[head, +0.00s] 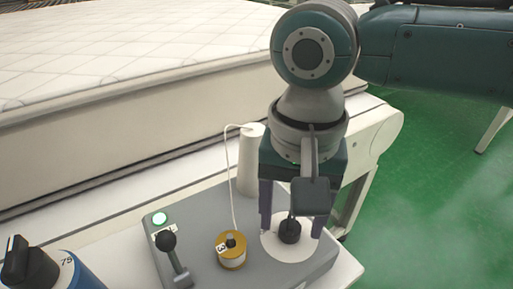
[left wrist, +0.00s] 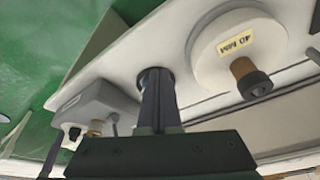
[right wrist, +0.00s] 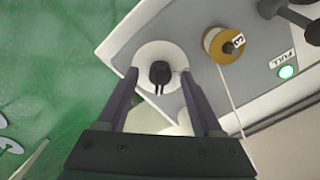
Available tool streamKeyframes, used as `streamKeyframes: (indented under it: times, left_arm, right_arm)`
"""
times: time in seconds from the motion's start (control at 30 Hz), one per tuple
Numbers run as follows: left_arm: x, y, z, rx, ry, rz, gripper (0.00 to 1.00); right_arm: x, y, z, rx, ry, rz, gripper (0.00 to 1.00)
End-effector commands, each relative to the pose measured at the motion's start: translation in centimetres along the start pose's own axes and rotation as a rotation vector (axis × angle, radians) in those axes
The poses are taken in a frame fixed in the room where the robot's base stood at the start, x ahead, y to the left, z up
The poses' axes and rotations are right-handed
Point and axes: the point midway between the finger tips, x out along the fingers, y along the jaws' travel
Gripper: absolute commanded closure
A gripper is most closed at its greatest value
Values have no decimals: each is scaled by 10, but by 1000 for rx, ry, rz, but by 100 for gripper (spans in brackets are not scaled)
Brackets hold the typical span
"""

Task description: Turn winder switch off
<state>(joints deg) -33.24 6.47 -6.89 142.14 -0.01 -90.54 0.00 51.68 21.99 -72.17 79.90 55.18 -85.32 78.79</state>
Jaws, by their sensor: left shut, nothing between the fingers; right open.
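A black knob (head: 290,232) sits on a white round plate (head: 272,240) at the right end of the grey control panel (head: 195,217). No readable label marks it as the winder switch. My right gripper (head: 290,222) is open and points down, with one finger on each side of the knob. In the right wrist view the knob (right wrist: 160,72) lies between the open fingertips (right wrist: 160,78), with gaps on both sides. My left gripper (left wrist: 155,80) is shut and empty in the left wrist view. A dark round shape lies at its tips; I cannot tell whether they touch.
The panel also carries a yellow spool (head: 232,258) with a white cord, a black-ball lever (head: 167,242) and a lit green lamp (head: 159,218). A blue cylinder (head: 75,272) with a black knob stands lower left. The mattress (head: 130,50) lies behind.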

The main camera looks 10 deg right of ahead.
Motion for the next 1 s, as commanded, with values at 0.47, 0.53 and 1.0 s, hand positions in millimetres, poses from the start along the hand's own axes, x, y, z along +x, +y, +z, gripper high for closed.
streamKeyframes:
  times: [0.47, 0.53, 1.0]
  left_arm:
    - [1, -2, 1, 6, -2, -5, 100]
    - [1, -2, 1, 8, -2, -6, 100]
    - [2, -3, 1, 10, -3, -8, 100]
  right_arm:
    - [7, 0, 0, -1, 1, 0, 45]
    - [7, 0, 0, -1, 1, 0, 53]
    - [7, 0, 0, -1, 1, 0, 100]
